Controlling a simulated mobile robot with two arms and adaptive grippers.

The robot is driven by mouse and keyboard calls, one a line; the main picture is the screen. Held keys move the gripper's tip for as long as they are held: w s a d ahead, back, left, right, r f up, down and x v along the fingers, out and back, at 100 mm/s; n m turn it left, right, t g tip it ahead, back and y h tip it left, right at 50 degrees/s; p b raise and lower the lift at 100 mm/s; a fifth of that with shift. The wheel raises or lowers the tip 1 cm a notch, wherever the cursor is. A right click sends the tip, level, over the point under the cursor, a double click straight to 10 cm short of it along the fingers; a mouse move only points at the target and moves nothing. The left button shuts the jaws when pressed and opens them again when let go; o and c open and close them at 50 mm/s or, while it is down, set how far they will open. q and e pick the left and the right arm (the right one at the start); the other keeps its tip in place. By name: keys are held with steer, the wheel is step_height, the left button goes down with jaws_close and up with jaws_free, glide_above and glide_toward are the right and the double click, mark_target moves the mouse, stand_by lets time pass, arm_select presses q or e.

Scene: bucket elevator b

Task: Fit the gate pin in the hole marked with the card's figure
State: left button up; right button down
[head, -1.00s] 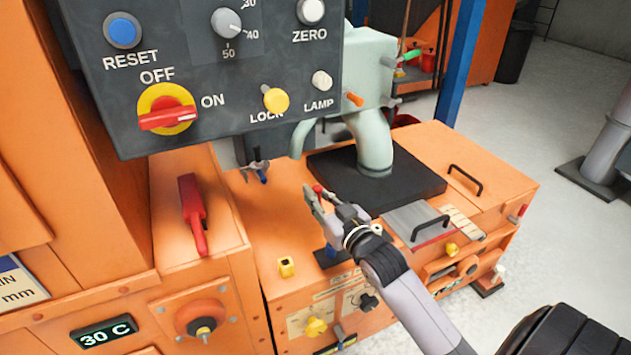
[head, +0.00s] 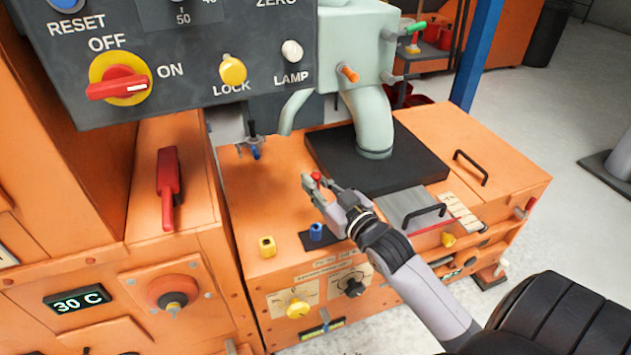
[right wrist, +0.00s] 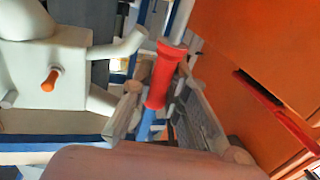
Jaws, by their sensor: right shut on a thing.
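My right gripper (head: 318,184) is shut on a red-handled pin (head: 316,176), above the orange deck. The right wrist view shows the pin's red grip (right wrist: 160,75) between the fingers (right wrist: 150,100). Blue shows just below the grip there; the pin's tip cannot be made out. A pale marked strip (head: 460,212) lies to the right. No readable card figure or hole marks show. My left gripper is not in view.
The grey control panel (head: 150,70) overhangs the left. A pale green spout (head: 366,125) stands on a black base (head: 400,165) behind the gripper. Black handles (head: 470,167) rise from the deck at right. A red lever (head: 167,187) stands at left.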

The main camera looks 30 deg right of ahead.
steer(key=shift+f, duration=0.25)
steer(key=shift+f+b, duration=0.95)
steer(key=shift+f, duration=0.75)
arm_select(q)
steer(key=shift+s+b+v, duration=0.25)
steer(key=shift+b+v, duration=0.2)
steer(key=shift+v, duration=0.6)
arm_select(e)
steer(key=shift+f, duration=0.95)
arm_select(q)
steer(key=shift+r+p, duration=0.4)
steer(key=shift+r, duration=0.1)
